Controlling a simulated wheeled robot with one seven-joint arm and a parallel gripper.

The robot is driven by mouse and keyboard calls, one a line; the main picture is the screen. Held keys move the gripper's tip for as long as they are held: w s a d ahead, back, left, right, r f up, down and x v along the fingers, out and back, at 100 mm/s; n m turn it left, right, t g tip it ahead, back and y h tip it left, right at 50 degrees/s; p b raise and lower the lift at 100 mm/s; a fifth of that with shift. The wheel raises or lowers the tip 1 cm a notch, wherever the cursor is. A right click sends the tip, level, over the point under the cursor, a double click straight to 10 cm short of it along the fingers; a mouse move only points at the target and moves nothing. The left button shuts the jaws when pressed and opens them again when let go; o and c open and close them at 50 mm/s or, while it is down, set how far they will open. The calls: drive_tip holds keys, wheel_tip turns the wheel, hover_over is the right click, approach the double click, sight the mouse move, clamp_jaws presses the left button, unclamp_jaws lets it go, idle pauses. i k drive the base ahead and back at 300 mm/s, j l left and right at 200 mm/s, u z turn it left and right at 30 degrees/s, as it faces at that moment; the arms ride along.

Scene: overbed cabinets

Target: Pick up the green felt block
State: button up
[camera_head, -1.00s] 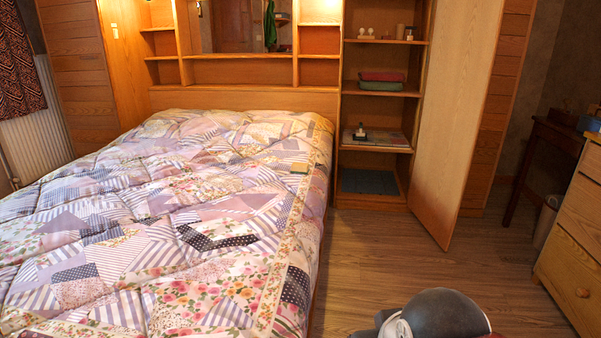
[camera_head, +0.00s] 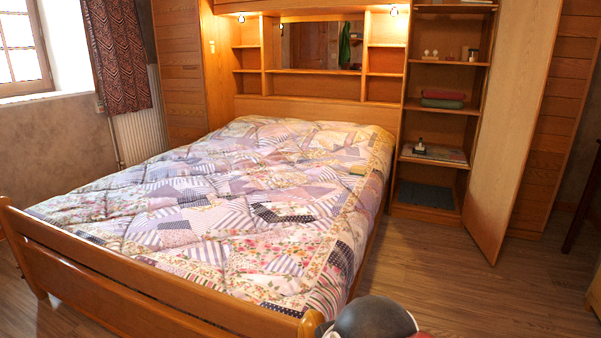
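A small flat greenish block (camera_head: 357,170), which looks like the green felt block, lies on the patchwork quilt (camera_head: 215,205) near the right side of the bed, toward the headboard. It is small and blends with the quilt's pattern. My gripper is not in view. Only a dark rounded part of my own arm shows at the bottom edge, right of the bed's foot, well apart from the block.
A wooden footboard (camera_head: 150,285) closes the near end of the bed. A tall open cabinet (camera_head: 440,140) with a swung-out door (camera_head: 515,130) stands right of the headboard; its shelves hold folded red and green cloths (camera_head: 442,99). The wooden floor (camera_head: 460,285) right of the bed is clear.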

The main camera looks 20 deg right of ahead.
sight(355, 170)
drive_tip(key=i+l+u, duration=0.1)
drive_tip(key=l, duration=0.25)
drive_tip(key=i+l, duration=0.25)
drive_tip(key=i+l+u, duration=0.15)
drive_tip(key=l, duration=0.3)
drive_tip(key=i+l+u, duration=0.1)
drive_tip(key=l, duration=0.25)
drive_tip(key=i+l+u, duration=0.1)
drive_tip(key=l, duration=0.3)
drive_tip(key=i+l, duration=0.15)
drive_tip(key=l, duration=0.25)
drive_tip(key=i+l, duration=0.15)
drive_tip(key=l, duration=0.25)
drive_tip(key=i+l, duration=0.15)
drive_tip(key=l, duration=0.25)
drive_tip(key=i+l, duration=0.15)
drive_tip(key=l, duration=0.25)
drive_tip(key=i+l, duration=0.15)
drive_tip(key=l, duration=0.3)
drive_tip(key=i+l, duration=0.15)
drive_tip(key=l, duration=0.25)
drive_tip(key=i+l, duration=0.15)
drive_tip(key=l, duration=0.25)
